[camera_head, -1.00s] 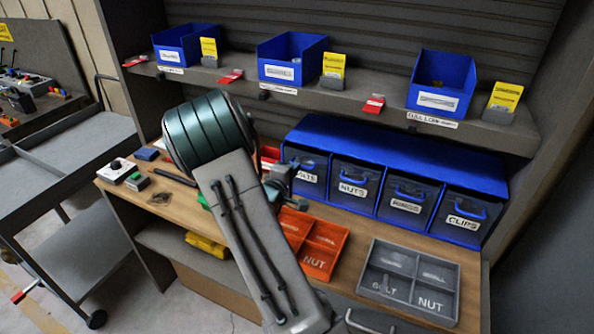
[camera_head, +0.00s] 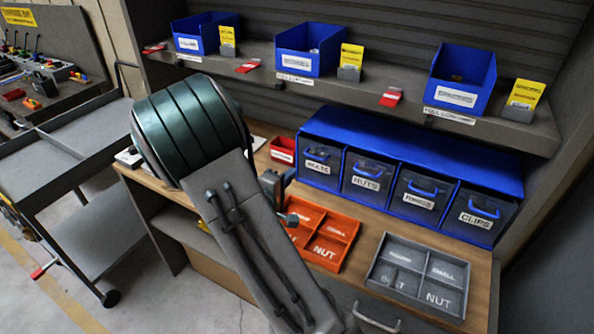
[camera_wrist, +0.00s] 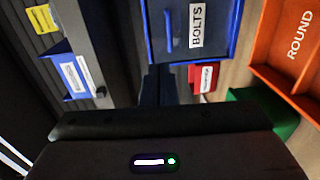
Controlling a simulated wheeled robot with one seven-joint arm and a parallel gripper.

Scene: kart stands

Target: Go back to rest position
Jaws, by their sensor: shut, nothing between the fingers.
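My arm crosses the middle of the head view, in front of the wooden bench. In that view my gripper is mostly hidden behind my own arm. In the wrist view my gripper (camera_wrist: 158,84) is shut, with its dark fingers together and nothing between them. It points toward the blue drawer labelled BOLTS (camera_wrist: 215,28), and that drawer also shows in the head view (camera_head: 320,163).
A blue drawer cabinet (camera_head: 430,160) stands on the bench, with an orange tray (camera_head: 345,227) and a grey tray (camera_head: 380,272) before it. Blue bins (camera_head: 464,100) line the shelf above. A grey cart (camera_head: 85,130) stands left. A red bin (camera_wrist: 198,82) lies near my gripper.

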